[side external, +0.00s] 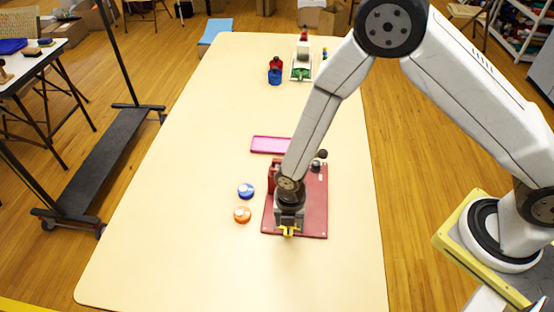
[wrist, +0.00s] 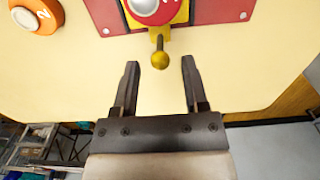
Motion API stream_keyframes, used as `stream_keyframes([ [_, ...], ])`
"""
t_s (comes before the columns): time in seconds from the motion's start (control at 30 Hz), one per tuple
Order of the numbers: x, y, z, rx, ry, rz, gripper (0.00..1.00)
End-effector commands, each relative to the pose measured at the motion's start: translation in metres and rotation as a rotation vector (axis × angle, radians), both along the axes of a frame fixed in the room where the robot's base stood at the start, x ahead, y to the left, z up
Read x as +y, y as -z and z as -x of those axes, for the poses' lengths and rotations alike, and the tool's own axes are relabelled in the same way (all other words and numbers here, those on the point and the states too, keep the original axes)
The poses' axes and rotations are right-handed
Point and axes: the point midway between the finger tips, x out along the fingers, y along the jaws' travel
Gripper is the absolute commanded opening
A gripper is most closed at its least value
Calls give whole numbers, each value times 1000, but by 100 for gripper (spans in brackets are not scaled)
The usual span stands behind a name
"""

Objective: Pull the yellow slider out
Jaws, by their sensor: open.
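The yellow slider (wrist: 159,48) sticks out past the near edge of a dark red board (side external: 315,222) and ends in a round yellow knob. It also shows in the side external view (side external: 288,231), below my gripper. In the wrist view my gripper (wrist: 160,72) is open, with one finger on each side of the knob's line. The knob lies between and slightly beyond the fingertips, and no contact shows. In the side external view my wrist hides much of the board.
An orange disc (side external: 242,214) and a blue disc (side external: 246,191) lie left of the board. A pink tray (side external: 268,145) lies behind it. Red-and-blue and green-and-white items stand at the far end. The table (side external: 180,255) is clear in front and at left.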

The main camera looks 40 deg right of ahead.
Motion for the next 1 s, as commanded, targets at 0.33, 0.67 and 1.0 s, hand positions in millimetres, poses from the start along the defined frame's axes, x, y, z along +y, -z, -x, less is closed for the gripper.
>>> stream_keyframes([
  [0.33, 0, -25, 0, 0, 0, 0, 57],
  [0.67, 0, -48, 0, 0, 0, 0, 57],
  [1.0, 0, -65, 0, 1, 0, 1, 57],
])
